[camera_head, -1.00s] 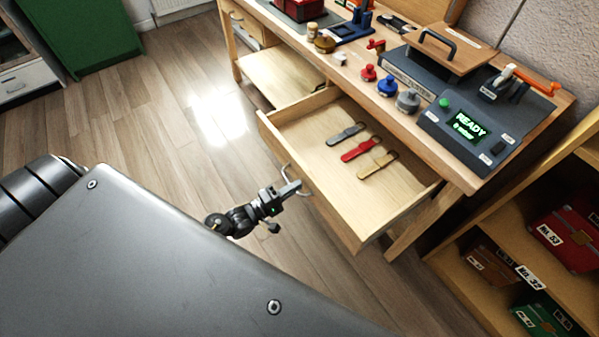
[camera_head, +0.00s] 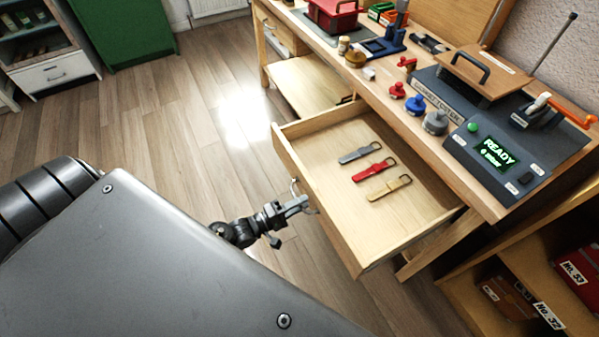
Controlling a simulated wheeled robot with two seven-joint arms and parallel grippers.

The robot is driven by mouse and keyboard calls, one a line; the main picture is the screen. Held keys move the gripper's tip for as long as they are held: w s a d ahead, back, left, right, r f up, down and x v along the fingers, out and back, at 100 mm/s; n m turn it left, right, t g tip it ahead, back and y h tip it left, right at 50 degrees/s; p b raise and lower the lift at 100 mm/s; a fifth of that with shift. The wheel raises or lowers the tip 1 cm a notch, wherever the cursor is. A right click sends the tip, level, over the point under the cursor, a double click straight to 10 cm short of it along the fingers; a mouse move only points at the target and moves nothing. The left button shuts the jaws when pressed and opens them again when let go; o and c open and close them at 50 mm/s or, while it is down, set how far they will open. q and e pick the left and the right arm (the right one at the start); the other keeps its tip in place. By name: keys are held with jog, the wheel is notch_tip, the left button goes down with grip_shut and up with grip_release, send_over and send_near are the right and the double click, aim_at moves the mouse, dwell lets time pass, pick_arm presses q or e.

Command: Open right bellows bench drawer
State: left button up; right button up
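The right bellows bench drawer (camera_head: 335,215) is pulled far out from under the bench top. Inside it lie three strap-like pieces: a grey one (camera_head: 360,153), a red one (camera_head: 374,170) and a tan one (camera_head: 389,188). The drawer's metal bar handle (camera_head: 294,188) is on its front face. My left gripper (camera_head: 303,203) is at the middle of this handle, and its fingers look closed on the bar. The fingertips are small and partly hidden by the handle. My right gripper is not in view.
The workbench (camera_head: 420,140) carries knobs, a grey console (camera_head: 497,160) reading READY and a red box (camera_head: 332,15). An open shelf (camera_head: 480,270) with labelled cases stands at the right. The wooden floor (camera_head: 190,130) left of the drawer is clear.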

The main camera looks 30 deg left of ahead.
pick_arm(q)
jog(key=r+b+v, duration=0.1)
jog(key=v, duration=0.9)
jog(key=shift+s+a+f, duration=0.15)
jog(key=shift+s+f, duration=0.2)
jog(key=shift+f, duration=0.2)
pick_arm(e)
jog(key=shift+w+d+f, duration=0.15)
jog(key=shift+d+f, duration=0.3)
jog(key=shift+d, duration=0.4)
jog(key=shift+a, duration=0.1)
